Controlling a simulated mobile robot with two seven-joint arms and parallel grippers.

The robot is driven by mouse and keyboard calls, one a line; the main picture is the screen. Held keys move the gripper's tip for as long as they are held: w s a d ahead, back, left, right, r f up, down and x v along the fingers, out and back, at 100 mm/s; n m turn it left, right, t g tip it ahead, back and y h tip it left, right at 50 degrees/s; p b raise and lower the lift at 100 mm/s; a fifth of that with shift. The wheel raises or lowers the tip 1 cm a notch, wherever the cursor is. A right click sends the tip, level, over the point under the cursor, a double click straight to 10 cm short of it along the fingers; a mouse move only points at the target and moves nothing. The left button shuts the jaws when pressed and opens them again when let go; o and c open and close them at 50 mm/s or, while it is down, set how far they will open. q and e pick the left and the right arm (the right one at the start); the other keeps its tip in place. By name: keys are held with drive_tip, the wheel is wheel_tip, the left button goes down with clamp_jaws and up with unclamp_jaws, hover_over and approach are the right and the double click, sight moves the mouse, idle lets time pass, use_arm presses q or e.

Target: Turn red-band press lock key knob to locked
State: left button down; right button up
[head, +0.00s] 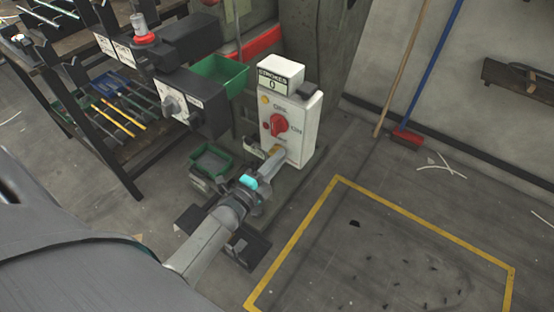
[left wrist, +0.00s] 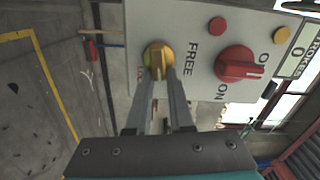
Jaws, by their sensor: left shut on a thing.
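The press control box (head: 304,125) is a pale box with a counter reading 0 on top. Low on its front is the yellow lock key knob (left wrist: 158,54), with the word FREE beside it in the left wrist view. My left gripper (left wrist: 160,78) is shut on this yellow knob, one finger on each side. In the head view my left gripper (head: 268,162) reaches the lower front of the box and partly hides the knob. My right gripper is not in view.
A red selector knob (left wrist: 240,64) sits above the yellow one, next to an ON label. A green bin (head: 220,76), a grey selector box (head: 190,103) and a small green tray (head: 211,162) are left of the control box. Yellow-lined floor (head: 425,220) lies open at right.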

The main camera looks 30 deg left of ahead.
use_arm(q)
drive_tip(key=shift+f+m, duration=0.25)
drive_tip(key=shift+m, duration=0.75)
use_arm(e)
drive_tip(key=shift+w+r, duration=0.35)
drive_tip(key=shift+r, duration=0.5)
use_arm(q)
drive_tip(key=c, duration=0.8)
unclamp_jaws()
drive_tip(key=shift+s+r, duration=0.1)
drive_tip(key=shift+s, duration=0.05)
drive_tip(key=s+a+p, duration=0.1)
drive_tip(key=s+p, duration=0.2)
drive_tip(key=s, duration=1.2)
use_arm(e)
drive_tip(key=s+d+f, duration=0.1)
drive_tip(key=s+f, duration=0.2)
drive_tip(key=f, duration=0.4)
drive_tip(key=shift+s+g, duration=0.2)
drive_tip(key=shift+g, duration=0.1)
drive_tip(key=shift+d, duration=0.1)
